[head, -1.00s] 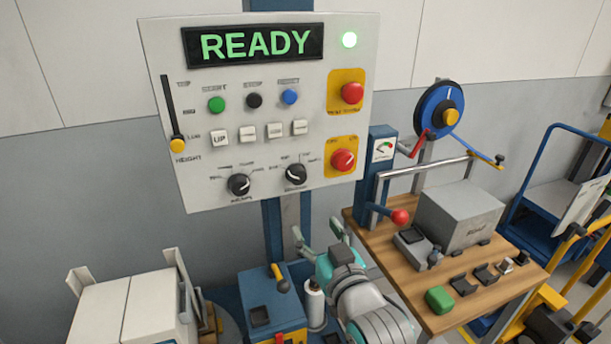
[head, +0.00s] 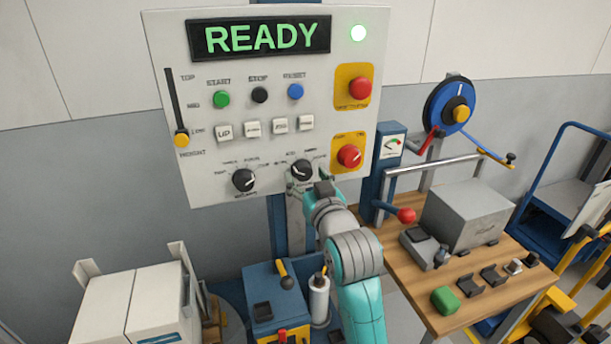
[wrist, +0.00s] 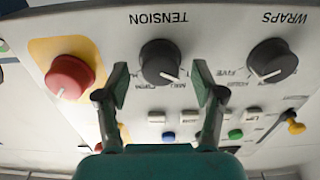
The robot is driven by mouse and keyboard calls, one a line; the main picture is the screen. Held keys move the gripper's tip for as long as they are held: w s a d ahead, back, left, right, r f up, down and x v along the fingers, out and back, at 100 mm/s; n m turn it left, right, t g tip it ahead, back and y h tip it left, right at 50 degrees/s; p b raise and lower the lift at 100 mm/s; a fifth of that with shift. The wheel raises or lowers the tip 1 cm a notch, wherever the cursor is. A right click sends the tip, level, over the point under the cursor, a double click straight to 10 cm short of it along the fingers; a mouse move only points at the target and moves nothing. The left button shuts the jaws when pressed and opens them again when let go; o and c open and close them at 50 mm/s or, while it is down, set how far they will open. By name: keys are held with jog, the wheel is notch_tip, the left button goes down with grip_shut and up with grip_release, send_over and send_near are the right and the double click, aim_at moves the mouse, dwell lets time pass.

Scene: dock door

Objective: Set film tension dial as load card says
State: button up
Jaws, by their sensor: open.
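The film tension dial (head: 302,169) is a black round knob with a white pointer line, at the lower right of the white control panel (head: 210,180). In the wrist view, which shows the panel upside down, the dial (wrist: 160,62) sits under the label TENSION. My gripper (wrist: 164,90) is open there, one finger on each side of the dial; I cannot tell whether either touches it. In the head view my gripper (head: 318,185) is just below the dial and partly hides its surroundings. The small setting words are too blurred to read surely. I cannot make out a load card.
The WRAPS dial (wrist: 272,62) is beside the tension dial. A red button on a yellow plate (head: 349,156) is close on its other side. A wooden table (head: 425,295) with a grey box (head: 465,220) and a red-knobbed lever (head: 406,215) stands right.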

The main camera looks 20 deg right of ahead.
jog(key=shift+w, duration=0.6)
jog(key=c, duration=1.1)
jog(key=shift+c, duration=0.2)
jog(key=shift+m, duration=0.4)
jog(key=m, duration=0.3)
jog(key=shift+m, duration=2)
